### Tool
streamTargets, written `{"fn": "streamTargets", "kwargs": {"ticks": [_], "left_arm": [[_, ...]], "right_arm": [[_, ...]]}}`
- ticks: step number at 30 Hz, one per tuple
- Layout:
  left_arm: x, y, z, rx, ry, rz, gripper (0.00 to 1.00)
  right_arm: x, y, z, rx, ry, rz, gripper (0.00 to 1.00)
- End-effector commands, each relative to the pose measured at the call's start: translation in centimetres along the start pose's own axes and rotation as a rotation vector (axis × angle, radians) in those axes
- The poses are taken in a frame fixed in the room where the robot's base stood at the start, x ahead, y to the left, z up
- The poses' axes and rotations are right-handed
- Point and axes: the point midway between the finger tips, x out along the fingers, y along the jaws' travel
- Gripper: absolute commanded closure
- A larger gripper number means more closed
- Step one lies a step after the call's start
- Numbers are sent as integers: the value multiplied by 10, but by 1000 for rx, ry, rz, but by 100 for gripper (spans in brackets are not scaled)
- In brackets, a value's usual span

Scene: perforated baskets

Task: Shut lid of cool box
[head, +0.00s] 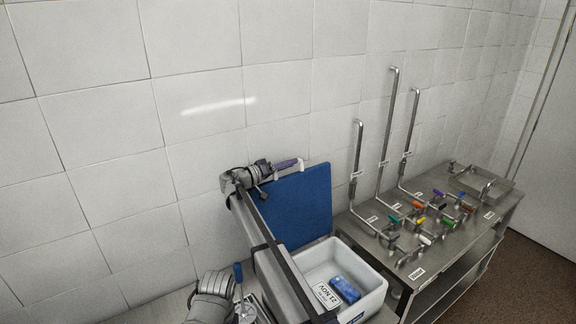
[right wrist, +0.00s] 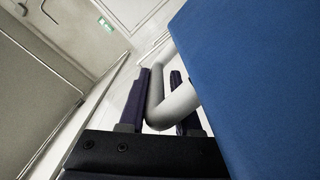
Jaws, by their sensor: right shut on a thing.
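The cool box (head: 377,300) is a white open-topped tub at the bottom centre of the head view. Its blue lid (head: 305,208) stands upright at the back, open. The lid's flat face fills the right side of the right wrist view (right wrist: 265,80). My right gripper (head: 289,164) is at the lid's top edge, its purple fingers closed around a pale handle (right wrist: 172,107). In the right wrist view the fingers (right wrist: 165,100) lie on either side of that handle. My left gripper cannot be made out.
Inside the tub lie a blue pack (head: 345,288) and a white printed label (head: 327,296). A steel bench (head: 465,235) with pipes and coloured valve handles stands to the right. A tiled wall (head: 200,110) is close behind the lid.

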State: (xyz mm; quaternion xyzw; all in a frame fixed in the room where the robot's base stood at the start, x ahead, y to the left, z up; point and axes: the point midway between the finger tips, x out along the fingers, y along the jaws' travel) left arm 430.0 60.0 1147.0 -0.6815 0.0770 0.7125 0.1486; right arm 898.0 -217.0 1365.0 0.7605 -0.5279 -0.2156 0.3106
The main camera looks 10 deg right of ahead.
Motion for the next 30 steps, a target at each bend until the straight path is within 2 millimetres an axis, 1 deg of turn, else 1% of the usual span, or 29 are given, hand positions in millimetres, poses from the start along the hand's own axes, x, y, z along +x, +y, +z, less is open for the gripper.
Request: {"fn": "streamTargets", "kwargs": {"ticks": [23, 26, 30], "left_arm": [[0, 0, 0, 0, 0, 0, 100], [-1, 0, 0, 0, 0, 0, 100], [-4, 0, 0, 0, 0, 0, 100]], "right_arm": [[-1, 0, 1, 0, 1, -3, 100], [-2, 6, 4, 12, 2, -3, 100], [-2, 24, 18, 65, 2, -2, 100]]}}
